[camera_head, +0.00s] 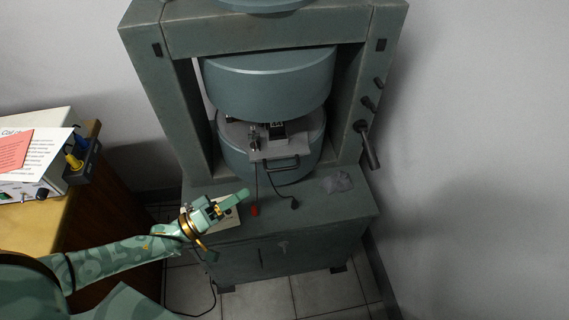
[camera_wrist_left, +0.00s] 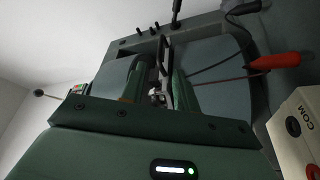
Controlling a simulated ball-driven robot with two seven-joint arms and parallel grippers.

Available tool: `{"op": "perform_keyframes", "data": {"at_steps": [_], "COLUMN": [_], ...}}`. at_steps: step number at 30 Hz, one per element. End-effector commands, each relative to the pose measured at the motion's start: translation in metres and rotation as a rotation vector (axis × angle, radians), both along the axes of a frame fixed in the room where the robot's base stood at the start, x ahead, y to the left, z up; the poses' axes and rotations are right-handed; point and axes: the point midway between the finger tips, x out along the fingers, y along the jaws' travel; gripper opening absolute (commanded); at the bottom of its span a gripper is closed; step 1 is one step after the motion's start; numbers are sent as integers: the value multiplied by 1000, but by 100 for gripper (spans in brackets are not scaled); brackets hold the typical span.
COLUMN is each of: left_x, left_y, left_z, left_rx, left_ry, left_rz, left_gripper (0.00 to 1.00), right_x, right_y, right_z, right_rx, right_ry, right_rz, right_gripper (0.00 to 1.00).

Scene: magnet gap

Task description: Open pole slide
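The pole slide (camera_head: 270,149) is a grey plate with small fittings on top, in the gap between the two round teal magnet poles. Its dark bar handle (camera_head: 283,165) faces the front. In the left wrist view the handle (camera_wrist_left: 165,58) shows as a dark bar beyond my fingers. My left gripper (camera_head: 232,202) is in front of the magnet, below and left of the handle, apart from it. In the left wrist view its two green fingers (camera_wrist_left: 160,80) stand apart with nothing held between them. My right gripper is not in view.
A white box (camera_head: 228,218) marked COM (camera_wrist_left: 296,128) sits close beside my left gripper. A red plug (camera_head: 254,211) and a black plug (camera_head: 294,204) hang on cables before the slide. A dark lever (camera_head: 367,145) sticks out at right. A wooden desk (camera_head: 50,225) stands at left.

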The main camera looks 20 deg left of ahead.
Motion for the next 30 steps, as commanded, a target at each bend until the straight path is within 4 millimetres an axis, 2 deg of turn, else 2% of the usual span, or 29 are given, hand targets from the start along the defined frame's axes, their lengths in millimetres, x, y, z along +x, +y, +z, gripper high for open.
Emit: {"op": "perform_keyframes", "data": {"at_steps": [9,15,21,28,29,30], "left_x": [65,92,101,102,102,102], "left_y": [-47,-66,-73,-73,-73,-73], "left_z": [15,22,26,26,26,26], "left_rx": [-3,0,0,1,1,1], "left_ry": [-2,-1,0,-1,-1,0], "left_rz": [0,1,0,0,0,1], "left_gripper": [31,31,31,31,25,14], "right_x": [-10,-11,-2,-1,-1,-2], "right_y": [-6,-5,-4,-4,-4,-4], "right_z": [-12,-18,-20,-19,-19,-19], "right_rx": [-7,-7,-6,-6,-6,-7], "right_ry": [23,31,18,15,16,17], "right_rz": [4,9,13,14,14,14], "right_gripper": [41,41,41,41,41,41]}}
